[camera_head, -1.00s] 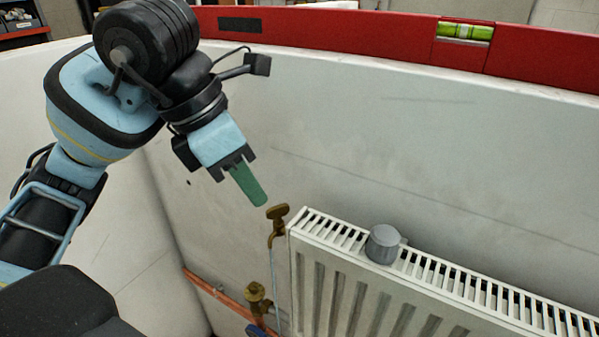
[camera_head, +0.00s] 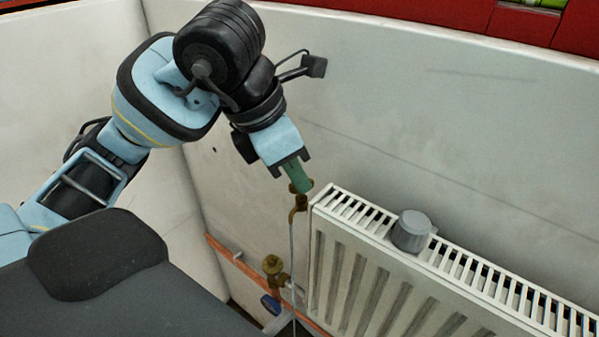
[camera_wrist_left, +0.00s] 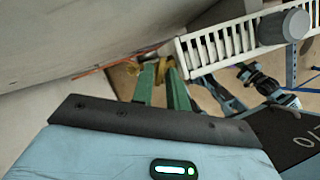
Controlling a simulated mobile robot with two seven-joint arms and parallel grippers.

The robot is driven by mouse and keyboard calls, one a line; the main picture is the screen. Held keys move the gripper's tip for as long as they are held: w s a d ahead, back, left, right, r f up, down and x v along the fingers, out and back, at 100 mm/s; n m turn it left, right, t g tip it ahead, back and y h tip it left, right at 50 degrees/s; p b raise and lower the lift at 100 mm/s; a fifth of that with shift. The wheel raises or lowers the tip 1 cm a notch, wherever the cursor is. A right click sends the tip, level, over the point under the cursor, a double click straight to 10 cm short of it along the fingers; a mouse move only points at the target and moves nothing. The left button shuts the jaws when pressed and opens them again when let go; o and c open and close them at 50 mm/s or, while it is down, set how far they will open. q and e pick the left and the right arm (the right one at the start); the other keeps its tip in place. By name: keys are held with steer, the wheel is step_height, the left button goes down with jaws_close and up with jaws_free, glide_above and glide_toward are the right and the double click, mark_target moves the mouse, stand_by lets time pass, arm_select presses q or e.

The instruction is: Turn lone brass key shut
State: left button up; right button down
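The brass key (camera_head: 299,204) stands at the upper left corner of the white radiator (camera_head: 375,235), on top of a thin upright pipe. My left gripper (camera_head: 303,188) reaches down to it, with its green fingers covering part of the key's head. In the left wrist view the two green fingers of my left gripper (camera_wrist_left: 161,80) are apart, and the brass key (camera_wrist_left: 170,73) shows between and just beyond their tips. I cannot tell whether a finger touches it.
A grey knob (camera_head: 411,231) sits on the radiator's top grille. Below left are a brass valve (camera_head: 273,266), a blue handle (camera_head: 270,304) and a copper pipe (camera_head: 222,249) along the wall. A pale wall (camera_head: 450,110) stands close behind the radiator.

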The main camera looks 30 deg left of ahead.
arm_select(q)
steer(key=shift+w+d+f, duration=0.1)
steer(key=shift+d+f, duration=0.05)
steer(key=shift+f, duration=0.25)
steer(key=shift+c, duration=0.2)
jaws_close()
